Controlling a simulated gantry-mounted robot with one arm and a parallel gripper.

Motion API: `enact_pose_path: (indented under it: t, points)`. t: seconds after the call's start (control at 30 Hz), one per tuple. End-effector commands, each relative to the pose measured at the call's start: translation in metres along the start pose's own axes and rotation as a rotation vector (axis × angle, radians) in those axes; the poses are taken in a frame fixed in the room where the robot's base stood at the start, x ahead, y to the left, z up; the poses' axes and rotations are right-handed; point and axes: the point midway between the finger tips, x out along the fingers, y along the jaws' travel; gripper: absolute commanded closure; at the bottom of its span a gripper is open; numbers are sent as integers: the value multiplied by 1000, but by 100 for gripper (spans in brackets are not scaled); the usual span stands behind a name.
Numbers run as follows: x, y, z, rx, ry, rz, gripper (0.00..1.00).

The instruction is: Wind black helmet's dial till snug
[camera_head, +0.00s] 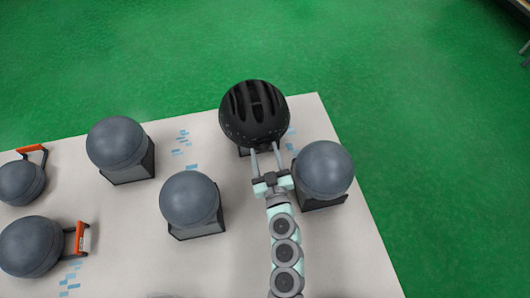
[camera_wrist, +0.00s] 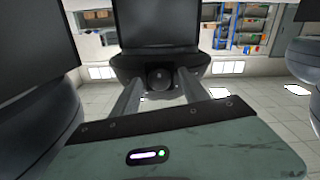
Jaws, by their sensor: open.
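The black helmet (camera_head: 254,112), with long vents on top, sits on a headform at the table's far edge. In the wrist view, which looks upside down, its dark lower rear (camera_wrist: 190,62) fills the upper middle. A round black dial (camera_wrist: 158,77) shows there, facing the camera. My gripper (camera_head: 265,149) reaches the helmet's near side with its two grey fingers apart. In the wrist view my gripper (camera_wrist: 158,84) has one finger on each side of the dial in the picture. I cannot tell whether either finger touches it.
A grey headform (camera_head: 324,169) on a black block stands close to the right of my gripper. Another grey headform (camera_head: 189,198) stands to the left, and a third (camera_head: 117,143) farther left.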

Motion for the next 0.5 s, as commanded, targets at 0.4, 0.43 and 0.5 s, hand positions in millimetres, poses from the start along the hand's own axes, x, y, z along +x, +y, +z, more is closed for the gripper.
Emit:
enact_pose_path:
  t: [0.4,0.43,0.5]
  points:
    - [0,0,0,0,0,1,79]
    - [0,0,0,0,0,1,81]
    - [0,0,0,0,0,1,87]
